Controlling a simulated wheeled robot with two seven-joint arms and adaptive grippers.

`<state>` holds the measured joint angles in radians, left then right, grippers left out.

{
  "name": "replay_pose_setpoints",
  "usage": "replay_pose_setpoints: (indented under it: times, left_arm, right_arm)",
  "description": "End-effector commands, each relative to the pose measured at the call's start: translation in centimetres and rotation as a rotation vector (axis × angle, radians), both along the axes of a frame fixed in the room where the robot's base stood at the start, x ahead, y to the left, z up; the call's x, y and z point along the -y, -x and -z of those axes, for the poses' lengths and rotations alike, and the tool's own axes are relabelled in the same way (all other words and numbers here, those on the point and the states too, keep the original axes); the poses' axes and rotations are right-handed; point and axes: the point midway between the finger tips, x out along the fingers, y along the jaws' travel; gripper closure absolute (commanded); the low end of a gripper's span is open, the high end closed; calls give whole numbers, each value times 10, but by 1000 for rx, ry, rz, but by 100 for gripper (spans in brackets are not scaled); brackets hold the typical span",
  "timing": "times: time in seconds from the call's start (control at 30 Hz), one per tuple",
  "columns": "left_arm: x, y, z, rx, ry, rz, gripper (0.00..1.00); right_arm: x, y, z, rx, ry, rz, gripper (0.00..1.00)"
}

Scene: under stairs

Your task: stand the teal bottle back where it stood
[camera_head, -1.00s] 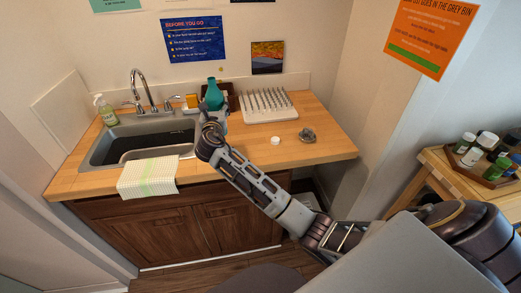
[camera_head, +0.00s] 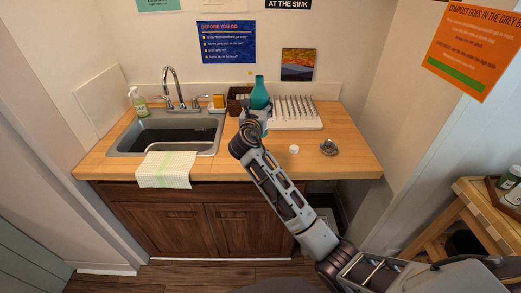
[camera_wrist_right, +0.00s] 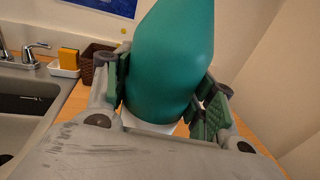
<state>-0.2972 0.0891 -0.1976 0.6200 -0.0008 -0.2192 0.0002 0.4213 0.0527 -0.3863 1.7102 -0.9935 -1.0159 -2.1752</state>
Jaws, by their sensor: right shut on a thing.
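The teal bottle (camera_head: 260,92) is upright above the wooden counter (camera_head: 233,150), between the sink and the drying rack in the head view. My right gripper (camera_head: 256,112) is shut on the bottle. In the right wrist view the teal bottle (camera_wrist_right: 172,65) fills the middle, with a green-padded finger on each side of it. My left gripper is not in view.
The sink (camera_head: 165,133) with a tap is left of the bottle. A dark wicker basket (camera_head: 238,100) is close behind it, and a white drying rack (camera_head: 297,124) is at its right. A small white lid (camera_head: 294,149) and a metal object (camera_head: 329,147) lie at the front right.

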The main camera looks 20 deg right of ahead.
Motion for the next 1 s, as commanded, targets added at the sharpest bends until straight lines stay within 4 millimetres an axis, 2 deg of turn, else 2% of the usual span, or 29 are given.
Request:
replay_pose_setpoints:
  times: [0.43,0.87,1.0]
  left_arm:
    - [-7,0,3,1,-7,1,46]
    - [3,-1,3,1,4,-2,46]
    - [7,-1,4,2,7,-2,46]
  right_arm:
    - [0,0,45,-3,2,0,100]
    - [0,0,50,-1,0,-1,100]
    - [0,0,59,-4,1,0,100]
